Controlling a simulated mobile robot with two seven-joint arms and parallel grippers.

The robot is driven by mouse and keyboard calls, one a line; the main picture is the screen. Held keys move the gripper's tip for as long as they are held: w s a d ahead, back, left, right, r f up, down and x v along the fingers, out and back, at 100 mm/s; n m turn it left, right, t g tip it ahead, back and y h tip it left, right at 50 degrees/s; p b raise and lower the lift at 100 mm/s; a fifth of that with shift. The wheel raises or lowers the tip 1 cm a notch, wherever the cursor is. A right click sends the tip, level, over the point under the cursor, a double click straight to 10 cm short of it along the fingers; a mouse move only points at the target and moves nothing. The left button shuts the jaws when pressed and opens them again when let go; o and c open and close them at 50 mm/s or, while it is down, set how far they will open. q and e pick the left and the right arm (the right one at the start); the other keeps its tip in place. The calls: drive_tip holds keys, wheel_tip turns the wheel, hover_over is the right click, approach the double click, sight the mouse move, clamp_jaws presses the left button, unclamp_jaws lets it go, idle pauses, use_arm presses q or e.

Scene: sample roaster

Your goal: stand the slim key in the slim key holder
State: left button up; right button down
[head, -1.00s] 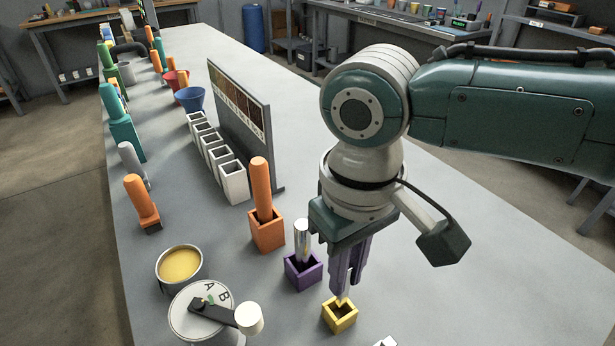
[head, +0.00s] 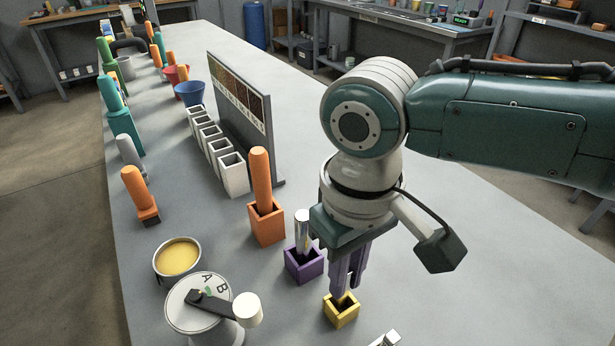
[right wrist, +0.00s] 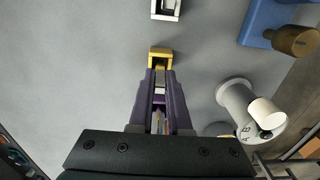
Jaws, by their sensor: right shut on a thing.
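My right gripper (head: 341,292) points down over the small yellow square box (head: 341,313), which I take to be the slim key holder. Its purple fingers are shut on a thin piece, which I take to be the slim key. In the right wrist view a pale bit of the key (right wrist: 160,79) shows between the fingers, in line with the yellow holder (right wrist: 160,53). The fingertips are at the holder's rim. The fingers hide most of the key, and I cannot tell how deep its lower end is. My left gripper is not in view.
A purple box (head: 304,268) with a silver cylinder and an orange box (head: 266,228) with an orange handle stand to the left. A crank-topped drum (head: 207,312) and a yellow-filled tin (head: 177,262) are nearer the left edge. A pale box (right wrist: 166,9) is close by.

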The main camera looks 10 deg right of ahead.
drive_tip(key=shift+f+b, duration=0.45)
drive_tip(key=shift+f, duration=0.35)
drive_tip(key=c, duration=0.8)
unclamp_jaws()
wheel_tip(320, 180, up, 9)
drive_tip(key=shift+f+p, duration=0.1)
drive_tip(key=shift+p, duration=1.1)
drive_tip(key=shift+r, duration=0.6)
